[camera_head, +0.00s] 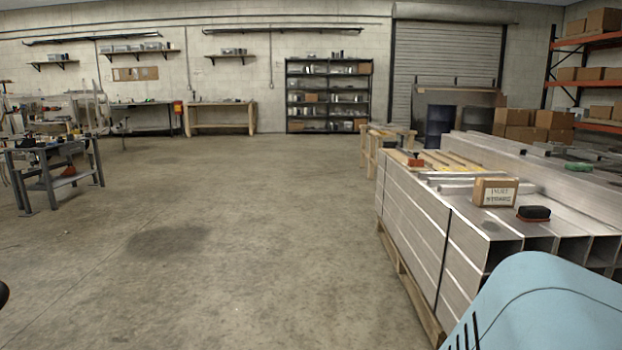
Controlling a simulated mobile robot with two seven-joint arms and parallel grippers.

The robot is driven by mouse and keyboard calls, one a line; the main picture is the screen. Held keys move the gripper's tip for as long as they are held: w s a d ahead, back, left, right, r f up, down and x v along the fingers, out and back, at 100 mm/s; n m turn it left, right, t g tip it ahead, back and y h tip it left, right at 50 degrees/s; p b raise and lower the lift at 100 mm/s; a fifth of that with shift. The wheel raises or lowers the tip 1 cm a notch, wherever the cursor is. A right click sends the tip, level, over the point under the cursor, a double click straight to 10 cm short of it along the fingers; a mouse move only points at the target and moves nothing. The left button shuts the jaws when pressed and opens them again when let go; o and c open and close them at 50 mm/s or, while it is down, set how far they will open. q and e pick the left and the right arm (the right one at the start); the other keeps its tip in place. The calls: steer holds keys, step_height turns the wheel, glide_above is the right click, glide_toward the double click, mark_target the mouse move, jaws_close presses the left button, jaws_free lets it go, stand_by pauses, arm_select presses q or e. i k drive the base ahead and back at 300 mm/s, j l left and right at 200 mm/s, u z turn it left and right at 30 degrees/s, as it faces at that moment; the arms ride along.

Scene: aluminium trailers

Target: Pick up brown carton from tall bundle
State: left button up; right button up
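A small brown carton (495,191) with a white printed label stands upright on top of the stacked bundle of square aluminium tubes (450,255) at the right. The bundle's open tube ends face toward me. Neither gripper shows in the head view. A light blue rounded body with dark slots fills the lower right corner and hides part of the bundle's near end. A small dark shape is cut off at the left edge; I cannot tell what it is.
A black and red brush (533,213) lies just right of the carton. An orange-red tool (416,160) and wood strips lie farther back. A workbench (55,170) stands at left. Shelves (328,95) and a roller door (446,60) are at the back. The concrete floor in the middle is clear.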

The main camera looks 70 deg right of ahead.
mark_target(488, 192)
steer(key=z, duration=3)
